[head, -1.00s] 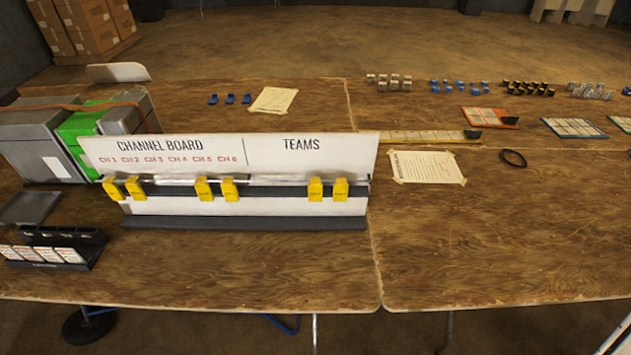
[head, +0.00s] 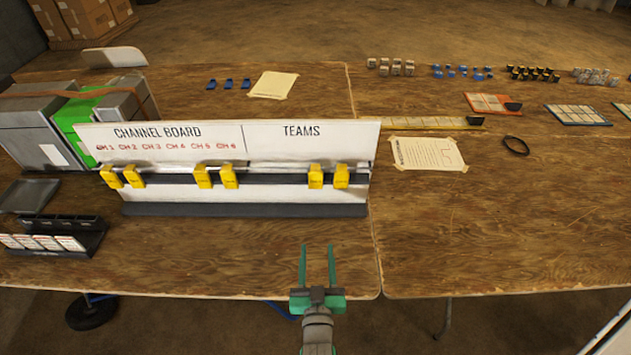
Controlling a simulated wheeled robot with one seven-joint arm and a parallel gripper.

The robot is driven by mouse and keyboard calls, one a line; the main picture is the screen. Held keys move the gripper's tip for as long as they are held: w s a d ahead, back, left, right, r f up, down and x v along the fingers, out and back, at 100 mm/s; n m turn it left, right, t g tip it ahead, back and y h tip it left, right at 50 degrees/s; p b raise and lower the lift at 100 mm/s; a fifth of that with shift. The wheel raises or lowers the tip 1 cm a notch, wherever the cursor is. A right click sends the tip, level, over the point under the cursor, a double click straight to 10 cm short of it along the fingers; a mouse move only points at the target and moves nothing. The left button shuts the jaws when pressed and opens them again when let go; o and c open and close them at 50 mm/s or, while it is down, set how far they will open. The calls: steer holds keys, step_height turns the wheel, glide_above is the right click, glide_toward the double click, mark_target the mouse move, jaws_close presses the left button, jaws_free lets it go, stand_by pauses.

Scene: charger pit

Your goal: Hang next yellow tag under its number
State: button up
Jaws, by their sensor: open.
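The white channel board (head: 340,152) stands on the wooden table, with red labels CH 1 to CH 6 on its left part and TEAMS on its right. Yellow tags hang on its rail in pairs. One pair (head: 122,177) is at the left end, one pair (head: 215,176) is near the middle, and one pair (head: 328,176) is under TEAMS. The writing on the tags is too small to read. My gripper (head: 317,250) is open and empty, with green fingers pointing at the board. In the picture it is below the board's right part, apart from the tags.
A black holder with white cards (head: 45,243) and a grey tray (head: 28,196) are at the left. Grey and green boxes (head: 75,128) stand behind them. A taped paper (head: 428,154) and a black ring (head: 515,145) lie right of the board. The front right table is clear.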

glide_toward(316, 178)
steer(key=shift+t, duration=0.3)
steer(key=w, duration=0.3)
steer(key=w+f, duration=0.1)
steer(key=w, duration=0.3)
steer(key=w+f, duration=0.1)
steer(key=w, duration=0.2)
steer(key=shift+w, duration=0.15)
steer(key=c, duration=0.8)
steer(key=shift+r, duration=0.1)
steer(key=shift+r, duration=0.2)
steer(key=shift+w+a+r, duration=0.1)
steer(key=shift+r, duration=0.5)
steer(key=shift+d+r, duration=0.15)
steer(key=shift+d, duration=0.05)
steer(key=shift+a, duration=0.1)
